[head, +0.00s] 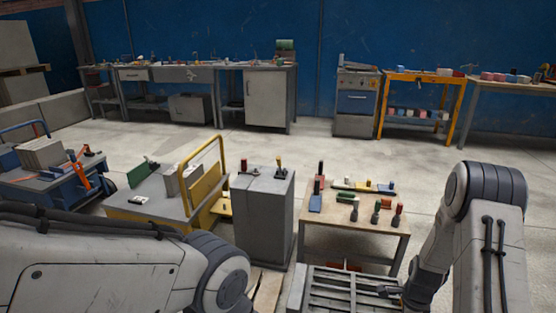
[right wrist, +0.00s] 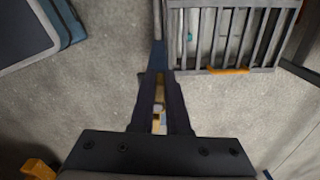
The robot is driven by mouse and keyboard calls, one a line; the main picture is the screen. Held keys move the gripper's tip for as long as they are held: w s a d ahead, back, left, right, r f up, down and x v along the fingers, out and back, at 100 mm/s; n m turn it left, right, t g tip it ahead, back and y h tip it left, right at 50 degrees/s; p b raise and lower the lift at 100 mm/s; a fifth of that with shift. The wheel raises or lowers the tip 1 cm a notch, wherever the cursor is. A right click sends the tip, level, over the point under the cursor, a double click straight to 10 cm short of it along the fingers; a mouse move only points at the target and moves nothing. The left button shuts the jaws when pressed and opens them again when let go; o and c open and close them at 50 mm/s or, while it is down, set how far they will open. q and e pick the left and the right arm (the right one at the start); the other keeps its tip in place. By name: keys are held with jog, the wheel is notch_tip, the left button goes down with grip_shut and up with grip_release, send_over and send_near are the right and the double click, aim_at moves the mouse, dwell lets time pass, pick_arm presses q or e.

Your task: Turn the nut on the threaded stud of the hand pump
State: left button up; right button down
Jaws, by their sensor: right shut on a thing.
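My right gripper (head: 388,291) is low at the right side of a grey slatted frame (head: 345,290). In the right wrist view its dark fingers (right wrist: 158,76) are close together at the tips. A narrow blue and grey bar (right wrist: 158,54) runs away from the tips, and they appear shut on its near end. Yellowish bits show in the gap between the fingers. I cannot make out a nut, a threaded stud or the hand pump for certain. My left arm crosses the lower left of the head view; its gripper is out of sight.
The slatted frame (right wrist: 220,72) has an orange handle (right wrist: 230,71) on its near edge in the wrist view. A wooden table (head: 352,238) with small coloured parts and a grey cabinet (head: 265,215) stand beyond it. A yellow-railed cart (head: 150,215) is left.

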jog(key=shift+w+d+r, duration=0.1)
jog(key=shift+w, duration=0.05)
jog(key=m, duration=0.2)
jog(key=w+m+p, duration=0.1)
jog(key=shift+d+m, duration=0.3)
jog(key=c, duration=0.8)
grip_release()
jog(key=shift+s, duration=0.1)
